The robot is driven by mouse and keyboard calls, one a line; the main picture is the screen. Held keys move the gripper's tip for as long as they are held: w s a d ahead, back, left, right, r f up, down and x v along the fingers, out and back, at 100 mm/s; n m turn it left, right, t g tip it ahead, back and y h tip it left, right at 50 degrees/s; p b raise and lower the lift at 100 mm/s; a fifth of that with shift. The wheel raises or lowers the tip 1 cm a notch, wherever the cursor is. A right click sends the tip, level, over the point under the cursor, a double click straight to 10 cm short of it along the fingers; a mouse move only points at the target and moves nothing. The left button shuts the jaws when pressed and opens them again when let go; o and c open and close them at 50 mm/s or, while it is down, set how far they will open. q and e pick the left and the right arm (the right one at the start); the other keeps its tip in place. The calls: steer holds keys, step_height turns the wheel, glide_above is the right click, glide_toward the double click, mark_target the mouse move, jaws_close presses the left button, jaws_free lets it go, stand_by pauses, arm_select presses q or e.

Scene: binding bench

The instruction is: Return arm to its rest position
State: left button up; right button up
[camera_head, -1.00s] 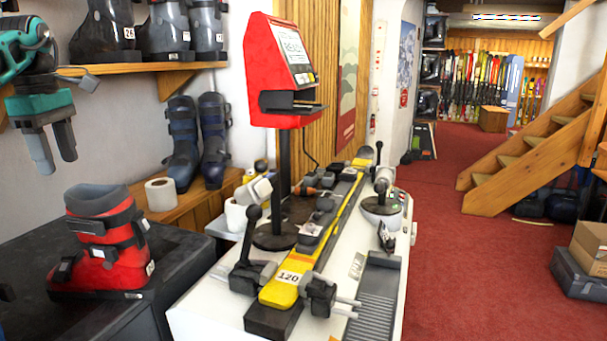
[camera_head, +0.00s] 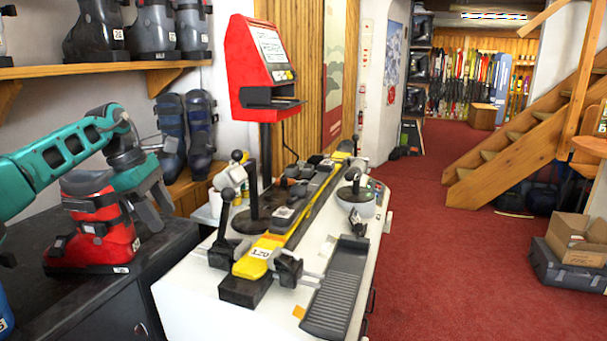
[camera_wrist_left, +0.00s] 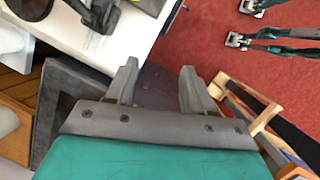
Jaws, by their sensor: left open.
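My left arm, teal and grey, comes in from the left. Its left gripper (camera_head: 160,207) points down beside the red ski boot (camera_head: 92,240) and partly covers the view behind. The gripper is open with nothing between its fingers. In the left wrist view the two grey fingers (camera_wrist_left: 160,88) stand apart and empty above the floor and bench edge. The boot stands upright on a dark cabinet (camera_head: 165,245). I cannot tell whether the gripper touches the boot. My right gripper is not in view.
A white bench (camera_head: 190,300) holds a yellow ski (camera_head: 262,252) in clamps and a red terminal (camera_head: 262,70) on a post. A shelf (camera_head: 100,70) with grey boots runs above the arm.

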arm_select(q)
steer(key=s+d+f+n+t+h, duration=0.1)
steer(key=s+d+f+n+h, duration=0.3)
steer(key=d, duration=0.7)
steer(key=s+d+f+n+t+h, duration=0.1)
steer(key=s+d+f+n+h, duration=0.1)
steer(key=d+f+n+h, duration=0.6)
steer(key=s+d+f+n+t+h, duration=0.1)
steer(key=s+d+f+t, duration=0.2)
steer(key=d, duration=1)
steer(key=s+a+f+m+t+y, duration=0.2)
steer(key=s+a+f+m+y, duration=0.5)
steer(key=s+m, duration=0.4)
steer(key=s+a+f+m+t+y, duration=0.2)
steer(key=s+a+f+m+y, duration=0.5)
steer(key=m, duration=1.6)
steer(key=s+a+f, duration=0.2)
steer(key=s+f, duration=0.2)
steer(key=s, duration=0.1)
steer(key=shift+a+f, duration=0.15)
steer(key=shift+a, duration=0.25)
